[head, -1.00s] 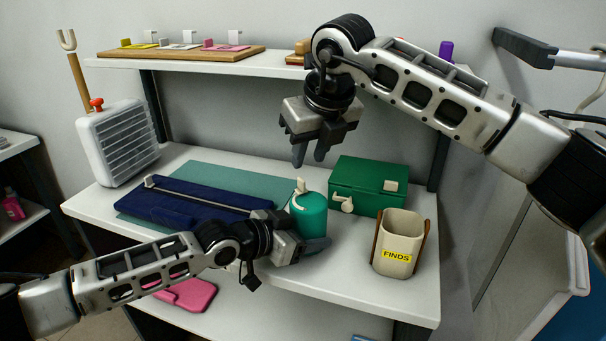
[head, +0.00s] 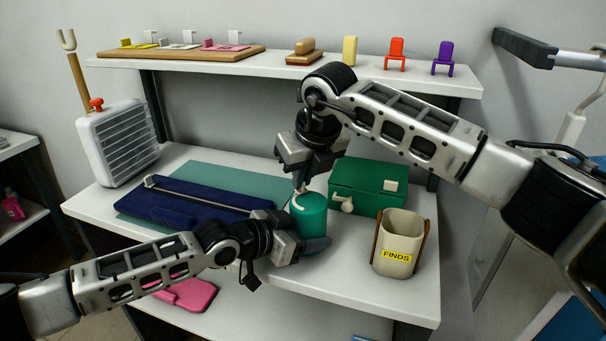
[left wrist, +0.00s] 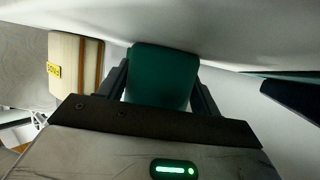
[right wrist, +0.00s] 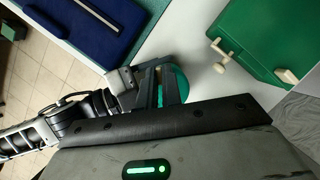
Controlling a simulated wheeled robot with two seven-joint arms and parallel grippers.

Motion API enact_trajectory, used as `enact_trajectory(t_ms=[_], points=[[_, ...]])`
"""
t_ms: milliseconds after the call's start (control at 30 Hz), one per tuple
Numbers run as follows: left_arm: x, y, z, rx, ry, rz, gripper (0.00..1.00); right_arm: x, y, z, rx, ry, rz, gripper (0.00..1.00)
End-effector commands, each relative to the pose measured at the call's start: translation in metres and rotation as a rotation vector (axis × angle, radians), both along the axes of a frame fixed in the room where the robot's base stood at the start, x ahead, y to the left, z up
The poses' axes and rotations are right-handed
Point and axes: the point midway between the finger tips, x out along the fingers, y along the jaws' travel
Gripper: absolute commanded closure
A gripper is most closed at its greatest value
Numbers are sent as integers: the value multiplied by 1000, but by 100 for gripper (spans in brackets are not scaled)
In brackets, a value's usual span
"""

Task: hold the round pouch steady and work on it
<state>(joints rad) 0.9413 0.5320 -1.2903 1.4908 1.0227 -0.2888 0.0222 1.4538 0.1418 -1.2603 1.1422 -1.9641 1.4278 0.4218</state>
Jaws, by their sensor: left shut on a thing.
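The round pouch (head: 311,214) is a teal-green cylinder standing upright near the middle of the white shelf. A pale curved strip shows on its top. My left gripper (head: 306,245) is shut on the pouch low down from the front; in the left wrist view the pouch (left wrist: 162,78) fills the space between its fingers. My right gripper (head: 302,184) points down at the top of the pouch, its fingertips at the pale tab there. In the right wrist view part of the pouch (right wrist: 178,84) shows behind its fingers; whether they grip the tab is unclear.
A green box (head: 366,185) with pale latches stands close behind the pouch. A beige bin (head: 399,230) labelled FINDS is to the right. A navy case (head: 180,203) lies on a teal mat (head: 236,177) to the left. An upper shelf (head: 280,66) runs behind.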

Motion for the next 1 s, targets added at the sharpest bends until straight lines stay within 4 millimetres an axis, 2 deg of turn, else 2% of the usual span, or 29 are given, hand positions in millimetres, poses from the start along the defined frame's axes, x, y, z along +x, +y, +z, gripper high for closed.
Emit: enact_trajectory(t_ms=[267, 467, 1000], points=[[0, 0, 0, 0, 0, 0, 58, 0, 0, 0, -1, 1, 32, 100], [0, 0, 0, 1, 1, 0, 58, -1, 2, 0, 1, 1, 130, 100], [0, 0, 0, 1, 0, 1, 58, -9, 8, 1, 0, 3, 619, 100]])
